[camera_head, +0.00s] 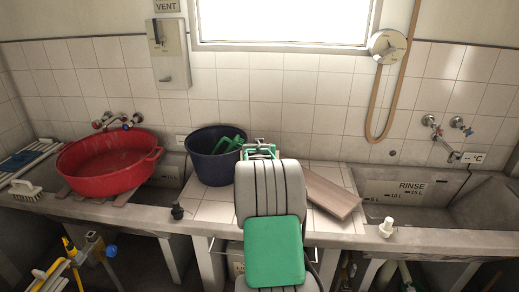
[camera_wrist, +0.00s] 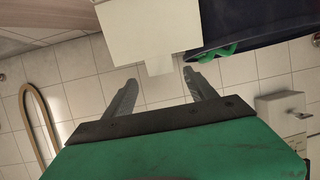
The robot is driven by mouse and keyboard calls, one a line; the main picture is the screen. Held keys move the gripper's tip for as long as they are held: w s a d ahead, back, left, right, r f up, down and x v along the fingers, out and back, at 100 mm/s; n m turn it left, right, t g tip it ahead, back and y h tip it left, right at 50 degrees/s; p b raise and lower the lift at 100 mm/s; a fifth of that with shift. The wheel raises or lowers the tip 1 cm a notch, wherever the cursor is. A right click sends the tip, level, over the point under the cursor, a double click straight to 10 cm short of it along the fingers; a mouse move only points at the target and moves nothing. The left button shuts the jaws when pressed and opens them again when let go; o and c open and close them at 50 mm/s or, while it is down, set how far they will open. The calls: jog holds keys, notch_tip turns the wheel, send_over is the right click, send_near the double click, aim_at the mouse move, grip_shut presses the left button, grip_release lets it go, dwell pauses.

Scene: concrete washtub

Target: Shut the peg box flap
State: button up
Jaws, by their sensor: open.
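A cream box-like piece with a small tab (camera_wrist: 150,28) shows at the top of the wrist view. It looks like the peg box or its flap, but I cannot tell how far the flap stands open. In the head view my arm hides that spot. My gripper (camera_wrist: 160,76) is open, its two grey fingers apart with nothing between them. The tab shows between and just beyond the fingertips; I cannot tell whether they touch. In the head view my gripper (camera_head: 261,148) is partly hidden behind my arm.
A dark blue bucket (camera_head: 205,168) with green things inside stands left of my gripper. A wooden board (camera_head: 331,194) lies to the right on the tiled counter. A red tub (camera_head: 105,170) is at the left, a rinse basin (camera_head: 420,190) at the right.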

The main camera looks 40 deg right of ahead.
jog(key=p+x, duration=0.1)
jog(key=x, duration=0.5)
jog(key=shift+w+f, duration=0.1)
jog(key=shift+w, duration=0.1)
jog(key=shift+c, duration=0.5)
grip_shut()
